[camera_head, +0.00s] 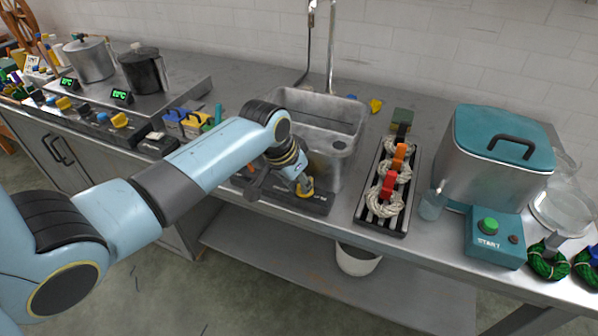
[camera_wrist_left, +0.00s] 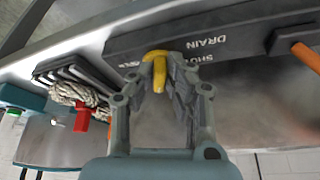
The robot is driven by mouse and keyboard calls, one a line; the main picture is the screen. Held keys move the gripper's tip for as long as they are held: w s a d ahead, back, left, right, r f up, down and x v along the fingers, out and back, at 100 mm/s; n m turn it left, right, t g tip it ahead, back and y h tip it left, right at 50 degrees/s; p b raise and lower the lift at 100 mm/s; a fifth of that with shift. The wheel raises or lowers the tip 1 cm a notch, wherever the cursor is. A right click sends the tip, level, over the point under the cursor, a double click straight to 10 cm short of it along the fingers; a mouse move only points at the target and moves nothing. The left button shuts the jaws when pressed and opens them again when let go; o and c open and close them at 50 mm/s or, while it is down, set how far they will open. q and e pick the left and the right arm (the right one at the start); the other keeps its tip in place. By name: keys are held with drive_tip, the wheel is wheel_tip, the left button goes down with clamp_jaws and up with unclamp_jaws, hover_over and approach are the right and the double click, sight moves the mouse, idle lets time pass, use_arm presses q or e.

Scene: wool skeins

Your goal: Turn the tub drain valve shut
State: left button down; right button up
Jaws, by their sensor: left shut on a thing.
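The metal tub (camera_head: 345,145) stands at the back of the bench, below a tall tap pipe. A dark drain panel (camera_head: 322,206) sits at its front; in the left wrist view its face (camera_wrist_left: 225,40) reads "DRAIN", with other lettering partly covered. My left gripper (camera_head: 304,187) reaches down to the panel. In the left wrist view my left gripper (camera_wrist_left: 165,75) is closed around the yellow valve handle (camera_wrist_left: 156,68), whose bent top shows between the fingers. My right gripper is not in view.
An orange lever (camera_wrist_left: 306,56) sits beside the panel in the wrist view. Right of the tub is a slatted rack (camera_head: 398,222) with white skeins and red and orange clips. A glass (camera_head: 432,205), a teal-lidded pot (camera_head: 495,160) and a START box (camera_head: 494,240) stand farther right.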

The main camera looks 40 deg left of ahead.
use_arm(q)
drive_tip(key=shift+d+r+n+y+p, duration=0.2)
drive_tip(key=shift+n+y+p, duration=0.2)
drive_tip(key=shift+n+p, duration=0.75)
drive_tip(key=shift+d+f+n+y+p, duration=0.15)
drive_tip(key=shift+n+y+p, duration=0.35)
drive_tip(key=shift+n, duration=0.45)
drive_tip(key=c, duration=1.3)
unclamp_jaws()
drive_tip(key=v, duration=1.2)
drive_tip(key=shift+w, duration=0.15)
